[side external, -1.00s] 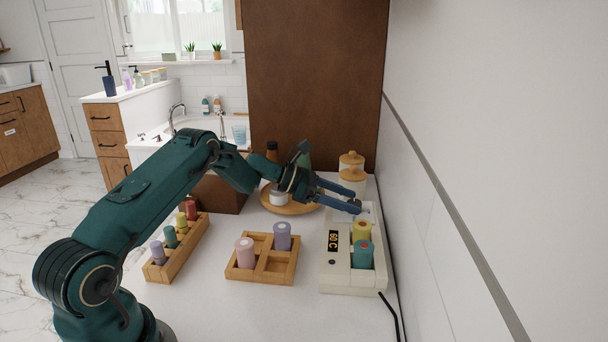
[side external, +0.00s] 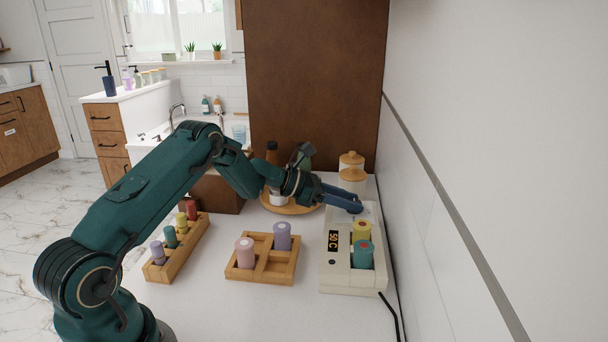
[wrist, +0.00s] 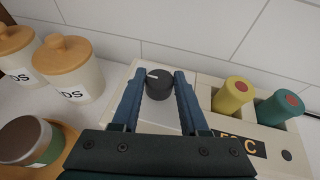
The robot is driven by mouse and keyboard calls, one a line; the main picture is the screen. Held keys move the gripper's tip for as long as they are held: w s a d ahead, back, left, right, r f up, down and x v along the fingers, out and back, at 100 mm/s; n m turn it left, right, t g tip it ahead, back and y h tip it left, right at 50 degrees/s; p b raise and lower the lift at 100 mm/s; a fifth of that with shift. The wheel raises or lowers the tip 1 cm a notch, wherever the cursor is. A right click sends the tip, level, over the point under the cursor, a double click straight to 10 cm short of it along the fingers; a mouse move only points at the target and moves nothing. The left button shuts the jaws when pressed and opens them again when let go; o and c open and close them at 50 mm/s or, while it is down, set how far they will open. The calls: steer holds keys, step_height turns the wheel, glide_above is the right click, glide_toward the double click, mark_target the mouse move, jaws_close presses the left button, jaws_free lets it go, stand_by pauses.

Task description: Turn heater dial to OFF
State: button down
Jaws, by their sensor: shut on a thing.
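The heater (side external: 350,281) is a cream box on the counter at the right, with a display (side external: 334,240) reading 50 C. Its dial (wrist: 158,86) is a dark round knob on the heater's far end, with a white mark toward its upper left in the wrist view. My gripper (wrist: 157,80) is shut on the dial, one blue finger on each side. In the side view my gripper (side external: 358,206) hides the dial. Any dial markings are too small or hidden to read.
A yellow roller (side external: 361,231) and a teal roller (side external: 363,255) stand in the heater beside the dial. Wooden-lidded jars (wrist: 75,67) stand close by, near the wall. A wooden rack (side external: 262,274) with two rollers and another rack (side external: 176,257) sit to the left.

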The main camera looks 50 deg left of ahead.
steer(key=shift+r, duration=0.1)
steer(key=shift+c, duration=2.1)
jaws_free()
steer(key=shift+s, duration=0.1)
steer(key=shift+v, duration=2.55)
